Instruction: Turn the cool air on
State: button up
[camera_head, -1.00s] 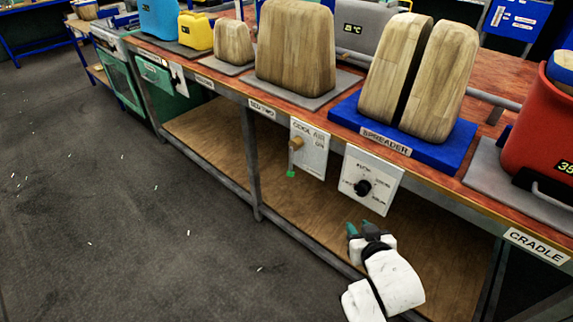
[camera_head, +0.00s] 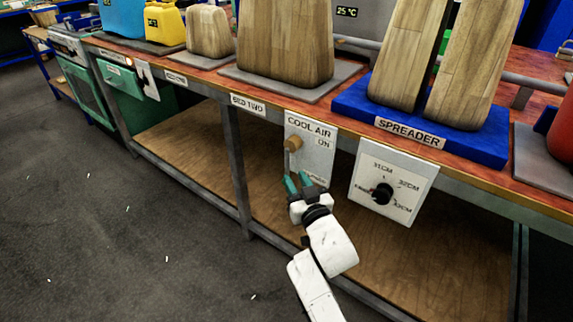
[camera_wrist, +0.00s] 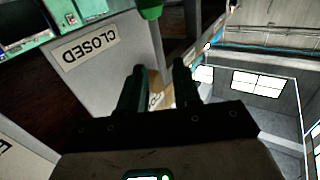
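My gripper (camera_head: 297,181) is open and empty, just in front of the panel's lower part, and hides the handle's green end in the head view. In the wrist view, the green handle end (camera_wrist: 150,9) shows near an upside-down CLOSED label (camera_wrist: 90,52), above my two parted fingers (camera_wrist: 158,75). The fingers appear apart from the handle.
A white dial panel (camera_head: 393,183) with a black knob hangs right of the cool air panel. A blue spreader base (camera_head: 420,128) with two wooden blocks stands on the bench above. A grey bench leg (camera_head: 237,170) is to the left. The lower wooden shelf (camera_head: 190,150) is bare.

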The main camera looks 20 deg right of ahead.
aim_at(288, 167)
jog(key=w+b, duration=0.1)
jog(key=w, duration=0.6)
jog(key=shift+a, duration=0.1)
grip_shut()
dwell(0.5)
